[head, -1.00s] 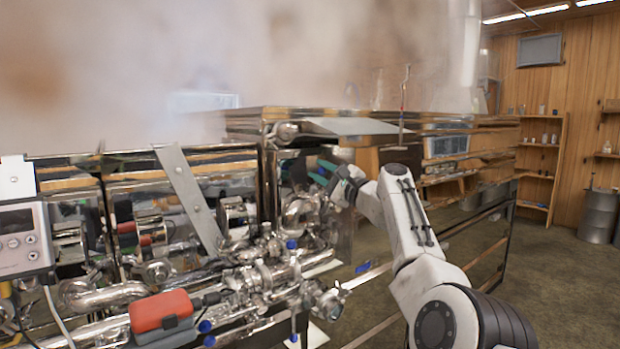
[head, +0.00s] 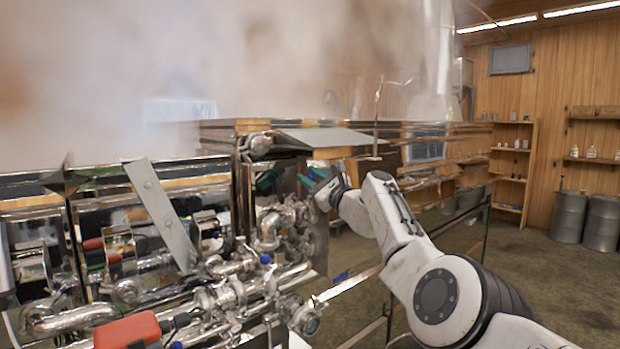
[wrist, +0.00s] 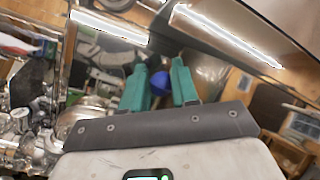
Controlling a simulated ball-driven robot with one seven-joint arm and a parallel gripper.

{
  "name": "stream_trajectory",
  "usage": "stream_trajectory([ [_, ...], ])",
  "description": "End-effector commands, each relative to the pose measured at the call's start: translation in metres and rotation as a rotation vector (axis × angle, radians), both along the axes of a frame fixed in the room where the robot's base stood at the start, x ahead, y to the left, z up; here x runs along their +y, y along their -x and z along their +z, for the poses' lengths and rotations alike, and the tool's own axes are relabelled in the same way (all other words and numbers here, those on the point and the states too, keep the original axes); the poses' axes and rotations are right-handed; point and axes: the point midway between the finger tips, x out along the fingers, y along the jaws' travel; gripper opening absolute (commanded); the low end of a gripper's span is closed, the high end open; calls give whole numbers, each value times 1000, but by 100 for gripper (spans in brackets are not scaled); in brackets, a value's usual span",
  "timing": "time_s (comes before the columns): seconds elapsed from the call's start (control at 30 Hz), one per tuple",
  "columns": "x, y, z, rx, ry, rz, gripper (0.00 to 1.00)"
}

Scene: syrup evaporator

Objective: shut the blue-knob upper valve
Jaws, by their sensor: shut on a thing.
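My gripper (wrist: 159,72) has two green fingers, seen in the wrist view on either side of a blue knob (wrist: 160,84). The fingers are shut on this knob, in front of shiny metal. In the head view my gripper (head: 311,178) is beside the upper pipework, at the front of the steel evaporator. The held knob cannot be made out there, and the wrist hides part of the grip. The valve body and how far it is turned cannot be told.
Shiny pipes and fittings (head: 235,268) crowd the lower left, with another blue knob (head: 265,258) among them. A red box (head: 128,330) is at the bottom. Steam covers the upper left. Open floor (head: 550,275) lies right, with barrels (head: 570,215) and shelves behind.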

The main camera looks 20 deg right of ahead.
Motion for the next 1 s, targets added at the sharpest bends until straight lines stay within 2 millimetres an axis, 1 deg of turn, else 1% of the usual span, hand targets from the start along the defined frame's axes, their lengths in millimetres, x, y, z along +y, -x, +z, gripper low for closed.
stream_trajectory([
  [0.03,-4,0,-4,6,3,-9,0],
  [0.27,-5,0,-6,7,4,-9,0],
  [0.3,-5,0,-6,7,4,-9,32],
  [0.5,-4,0,-5,7,3,-7,51],
  [0.53,-3,0,-5,6,3,-6,53],
  [1.0,1,1,0,-6,2,4,53],
])
